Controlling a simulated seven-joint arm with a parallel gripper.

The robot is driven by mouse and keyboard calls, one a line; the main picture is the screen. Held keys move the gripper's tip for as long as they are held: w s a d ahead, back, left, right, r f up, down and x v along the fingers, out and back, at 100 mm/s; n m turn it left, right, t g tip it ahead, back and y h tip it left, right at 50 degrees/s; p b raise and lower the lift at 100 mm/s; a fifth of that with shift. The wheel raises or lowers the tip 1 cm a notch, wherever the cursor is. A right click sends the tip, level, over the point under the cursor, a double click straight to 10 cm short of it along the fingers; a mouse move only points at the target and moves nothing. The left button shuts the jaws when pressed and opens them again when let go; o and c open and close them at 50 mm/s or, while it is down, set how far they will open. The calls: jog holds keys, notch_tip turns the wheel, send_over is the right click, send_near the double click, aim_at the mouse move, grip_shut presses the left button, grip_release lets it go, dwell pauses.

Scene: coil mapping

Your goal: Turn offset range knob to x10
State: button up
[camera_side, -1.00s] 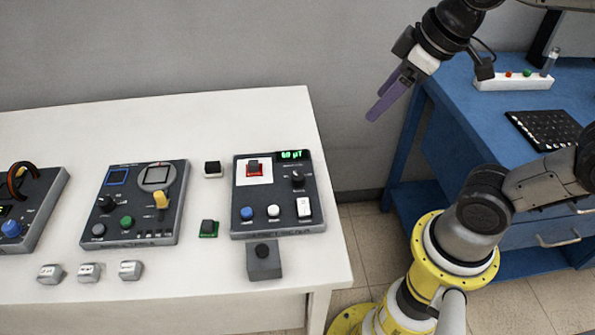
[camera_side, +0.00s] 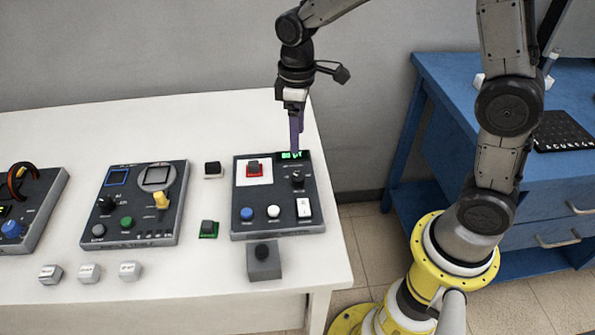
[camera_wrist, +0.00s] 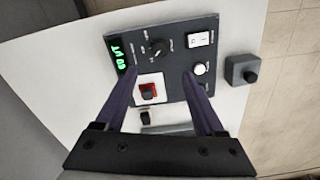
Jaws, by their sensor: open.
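The right-hand panel (camera_side: 270,215) is dark, with a green-lit display (camera_side: 292,155) at its top right. A black knob (camera_side: 298,179) with a pointer sits below the display. The knob also shows in the wrist view (camera_wrist: 157,48), above and between my fingers; its labels are too small to read. My gripper (camera_side: 296,150) points down over the panel's top edge near the display, with its purple fingers empty. In the wrist view my gripper (camera_wrist: 160,72) is open, its fingers spread apart, and the knob is not between the tips.
The panel also has a red-based switch (camera_side: 254,167), a blue button (camera_side: 247,213), a white button (camera_side: 273,211) and a white rocker (camera_side: 303,207). A grey box with a black knob (camera_side: 264,262) stands in front. Another panel (camera_side: 135,215) lies left. A blue desk (camera_side: 440,120) stands right.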

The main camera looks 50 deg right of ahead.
aim_at(297, 176)
notch_tip(297, 176, down, 12)
jog(key=shift+f, duration=0.2)
dwell(0.4)
grip_shut()
